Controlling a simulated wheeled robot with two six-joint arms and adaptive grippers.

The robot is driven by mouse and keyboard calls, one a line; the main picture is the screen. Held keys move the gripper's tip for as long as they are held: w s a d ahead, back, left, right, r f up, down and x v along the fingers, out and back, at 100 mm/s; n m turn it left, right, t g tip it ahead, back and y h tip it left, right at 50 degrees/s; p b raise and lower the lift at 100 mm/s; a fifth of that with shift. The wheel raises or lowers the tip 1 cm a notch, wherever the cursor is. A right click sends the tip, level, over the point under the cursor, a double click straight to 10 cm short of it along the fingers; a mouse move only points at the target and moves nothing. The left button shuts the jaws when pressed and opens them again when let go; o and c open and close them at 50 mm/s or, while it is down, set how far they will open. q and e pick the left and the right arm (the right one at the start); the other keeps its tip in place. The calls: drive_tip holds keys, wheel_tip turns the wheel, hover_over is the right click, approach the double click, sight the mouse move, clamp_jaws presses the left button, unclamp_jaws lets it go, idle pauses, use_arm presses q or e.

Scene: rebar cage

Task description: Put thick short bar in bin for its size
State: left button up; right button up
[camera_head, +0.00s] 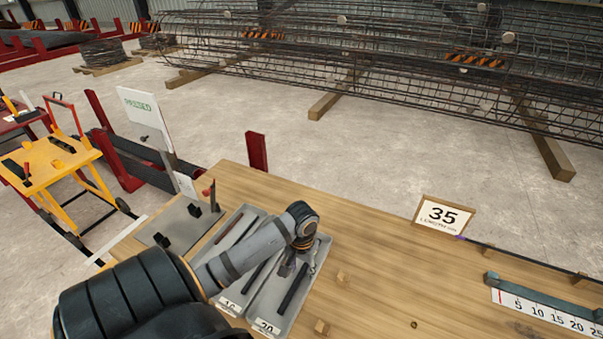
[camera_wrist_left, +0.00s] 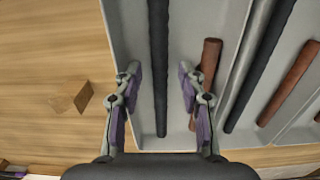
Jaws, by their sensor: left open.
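My left gripper (camera_head: 288,267) is over the grey bin labelled 20 (camera_head: 268,326). In the left wrist view the gripper (camera_wrist_left: 158,100) is open, its fingers on either side of a dark bar (camera_wrist_left: 159,65) in the bin (camera_wrist_left: 132,35). The dark bar also shows in the head view (camera_head: 292,292). A reddish-brown bar (camera_wrist_left: 208,75) lies by the right finger, partly hidden by it. The bin labelled 16 (camera_head: 228,305) is beside it, partly hidden by my arm. I cannot tell for sure which bar is the thick short one. My right gripper is out of view.
The bins stand on a wooden table. A grey plate (camera_head: 178,226) with dark blocks lies left of them. A "35" sign (camera_head: 443,216) and a ruler (camera_head: 545,310) are further right. Bare tabletop lies between.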

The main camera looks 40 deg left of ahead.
sight(302, 272)
use_arm(q)
wheel_tip(302, 272, up, 13)
drive_tip(key=p, duration=0.1)
idle(0.7)
